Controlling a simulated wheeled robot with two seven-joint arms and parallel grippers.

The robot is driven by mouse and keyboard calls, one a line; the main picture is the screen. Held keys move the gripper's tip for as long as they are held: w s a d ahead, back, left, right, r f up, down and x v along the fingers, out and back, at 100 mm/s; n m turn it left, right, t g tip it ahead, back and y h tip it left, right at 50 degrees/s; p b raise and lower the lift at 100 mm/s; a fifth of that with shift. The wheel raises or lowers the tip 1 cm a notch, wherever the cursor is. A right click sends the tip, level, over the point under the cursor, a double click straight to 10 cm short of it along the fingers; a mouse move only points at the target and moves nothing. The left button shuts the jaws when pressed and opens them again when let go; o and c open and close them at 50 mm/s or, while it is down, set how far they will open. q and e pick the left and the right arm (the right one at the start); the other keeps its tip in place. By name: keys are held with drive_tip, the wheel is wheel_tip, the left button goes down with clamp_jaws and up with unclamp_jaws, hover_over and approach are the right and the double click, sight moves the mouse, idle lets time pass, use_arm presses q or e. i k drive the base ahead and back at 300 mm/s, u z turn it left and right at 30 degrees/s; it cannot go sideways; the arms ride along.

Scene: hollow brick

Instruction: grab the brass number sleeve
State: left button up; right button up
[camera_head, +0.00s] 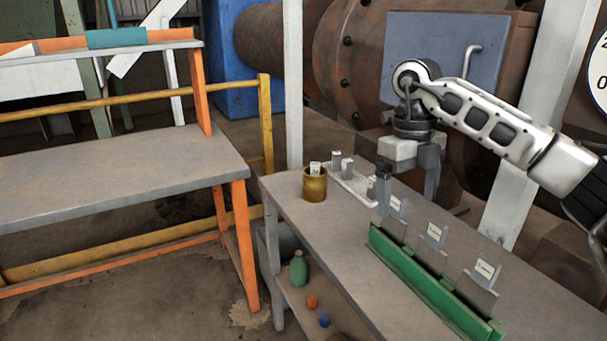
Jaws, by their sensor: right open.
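The brass number sleeve (314,190) stands upright near the far left corner of the grey table (345,252). A small pale piece with a dark mark (315,168) shows at its top; I cannot tell if it is part of the sleeve. My right gripper (408,184) points down above the far part of the table, to the right of the sleeve and apart from it. Its two fingers are spread, with nothing seen between them. My left gripper is not in view.
A white tray (343,181) with several small grey pieces lies between the sleeve and my right gripper. A green rack (427,284) with upright labelled plates runs along the table's right side. A green bottle (299,269) stands on the lower shelf. An orange-legged bench (110,186) is at left.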

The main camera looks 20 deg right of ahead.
sight(315, 188)
drive_tip(key=i, duration=1.35)
